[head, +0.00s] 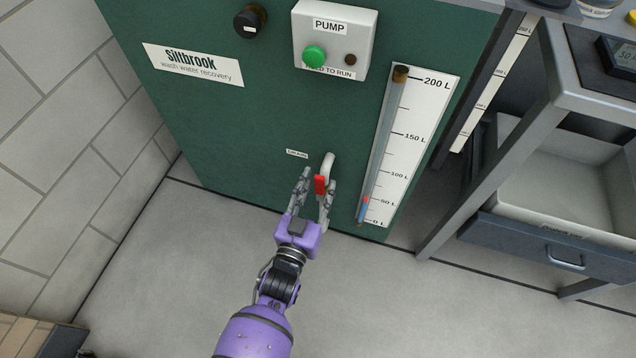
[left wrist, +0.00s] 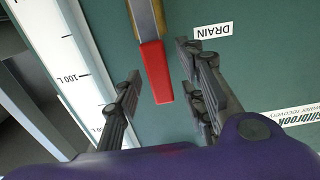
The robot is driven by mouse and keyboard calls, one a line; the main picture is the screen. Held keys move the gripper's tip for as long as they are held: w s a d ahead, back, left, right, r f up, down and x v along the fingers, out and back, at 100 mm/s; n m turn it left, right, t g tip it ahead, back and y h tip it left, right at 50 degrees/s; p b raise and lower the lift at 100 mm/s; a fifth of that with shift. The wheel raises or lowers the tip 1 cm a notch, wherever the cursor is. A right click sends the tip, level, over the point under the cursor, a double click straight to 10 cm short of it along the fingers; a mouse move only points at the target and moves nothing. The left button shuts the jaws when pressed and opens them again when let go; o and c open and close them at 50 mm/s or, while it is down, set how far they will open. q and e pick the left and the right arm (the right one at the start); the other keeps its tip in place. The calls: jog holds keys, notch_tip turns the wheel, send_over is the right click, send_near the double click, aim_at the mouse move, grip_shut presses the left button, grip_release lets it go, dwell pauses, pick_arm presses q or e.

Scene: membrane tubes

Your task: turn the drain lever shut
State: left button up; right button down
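The red drain lever (head: 320,185) is on a pale bent pipe (head: 328,163) low on the green cabinet front, beside a small DRAIN label (head: 297,154). In the left wrist view the red lever (left wrist: 155,70) points from the pipe down between the fingers. My left gripper (head: 318,177) is open, with one finger on each side of the lever. It also shows in the left wrist view (left wrist: 160,88), where gaps show between the lever and both fingers. My right gripper is in neither view.
The green cabinet (head: 230,120) carries a pump box (head: 335,38) with a green button, a black knob (head: 250,21) and a level gauge (head: 410,140) close right of the lever. A metal table with a white tray (head: 560,185) stands at right. A tiled wall is at left.

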pick_arm(q)
jog(key=shift+s, duration=0.1)
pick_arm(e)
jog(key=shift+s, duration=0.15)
pick_arm(q)
jog(key=shift+c, duration=1.4)
grip_shut()
